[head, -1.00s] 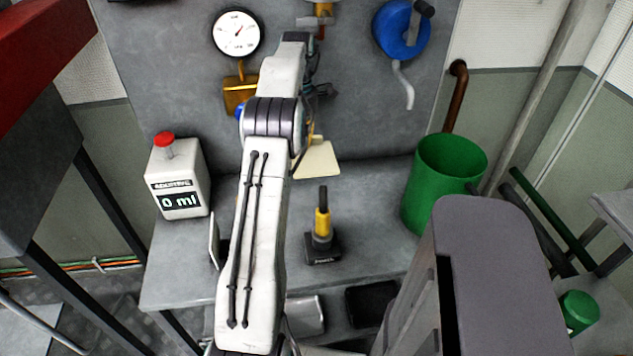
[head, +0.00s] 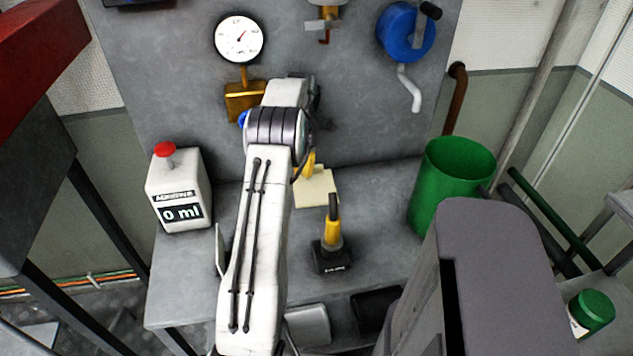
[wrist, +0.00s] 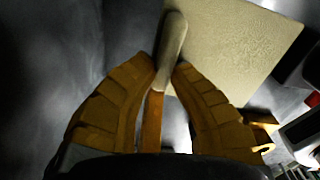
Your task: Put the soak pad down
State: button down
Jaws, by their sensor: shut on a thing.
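The soak pad (head: 316,188) is a flat, pale beige square with an upright grip, low over the rear of the grey bench (head: 380,240). In the wrist view the pad (wrist: 240,50) spreads beyond the fingertips. My gripper (wrist: 167,72) is shut on its pale, rounded grip (wrist: 174,38) between two orange-brown fingers. In the head view my arm hides most of the gripper and the pad's left side. I cannot tell whether the pad touches the bench top.
A yellow-and-black tool on a black base (head: 332,250) stands just in front of the pad. A white additive container (head: 180,190) stands left, a green bin (head: 450,185) right. A gauge (head: 239,39) and blue reel (head: 405,32) hang behind. Bench between tool and bin is clear.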

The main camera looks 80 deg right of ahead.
aim_at(317, 175)
notch_tip(317, 175, down, 4)
jog(key=shift+f+p, duration=0.1)
jog(key=shift+p, duration=0.25)
jog(key=s+p, duration=0.1)
jog(key=s+d+p, duration=0.2)
jog(key=shift+r, duration=0.25)
jog(key=shift+s+d+f+p, duration=0.1)
jog(key=shift+s+p, duration=0.2)
jog(key=shift+p, duration=0.2)
jog(key=shift+w+f+p, duration=0.1)
jog(key=shift+f+p, duration=0.4)
jog(key=shift+f, duration=0.25)
jog(key=shift+f, duration=0.1)
jog(key=c, duration=1.3)
grip_release()
jog(key=shift+r+b, duration=1.2)
jog(key=shift+r, duration=2.65)
